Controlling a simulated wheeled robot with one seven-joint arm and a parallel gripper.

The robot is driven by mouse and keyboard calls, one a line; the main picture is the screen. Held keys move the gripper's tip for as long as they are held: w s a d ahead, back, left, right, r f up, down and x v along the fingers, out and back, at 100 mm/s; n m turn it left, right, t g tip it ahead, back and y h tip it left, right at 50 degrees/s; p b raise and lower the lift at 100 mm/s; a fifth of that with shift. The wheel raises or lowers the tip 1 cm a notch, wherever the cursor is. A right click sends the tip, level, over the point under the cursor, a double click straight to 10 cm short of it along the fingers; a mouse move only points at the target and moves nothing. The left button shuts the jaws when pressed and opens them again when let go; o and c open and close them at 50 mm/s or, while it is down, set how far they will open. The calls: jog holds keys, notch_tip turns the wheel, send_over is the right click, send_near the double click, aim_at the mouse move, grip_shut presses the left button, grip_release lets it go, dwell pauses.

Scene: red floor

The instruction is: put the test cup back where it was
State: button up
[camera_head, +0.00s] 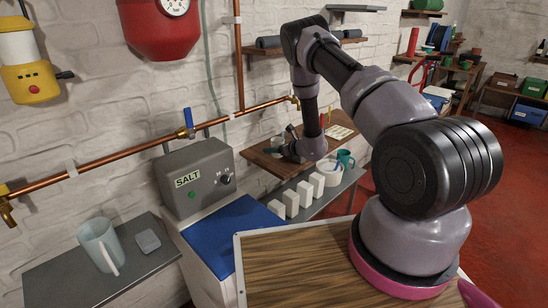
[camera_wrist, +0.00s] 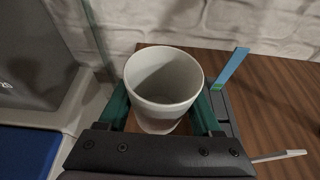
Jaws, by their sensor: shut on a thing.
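A plain off-white cup (camera_wrist: 163,88), which I take to be the test cup, is upright and looks empty in the wrist view. My gripper (camera_wrist: 162,118) is shut on it, with a green finger on each side of its body. The cup's base is hidden, so I cannot tell whether it touches the surface below. In the head view my gripper (camera_head: 286,144) is at the small wooden wall shelf (camera_head: 258,158), near its left end. The cup is small and mostly hidden there. A blue strip with a green end (camera_wrist: 232,70) stands just right of the cup in the wrist view.
A grey SALT box (camera_head: 196,178) with a blue top (camera_head: 240,236) beside it stands left of the shelf. Several white blocks (camera_head: 292,202), a white round container (camera_head: 328,172) and a teal mug (camera_head: 346,158) are on a lower shelf. A pale jug (camera_head: 98,244) stands far left.

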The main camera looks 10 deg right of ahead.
aim_at(273, 162)
jog(key=shift+f, duration=1.9)
jog(key=shift+f, duration=0.1)
jog(key=o, duration=1.4)
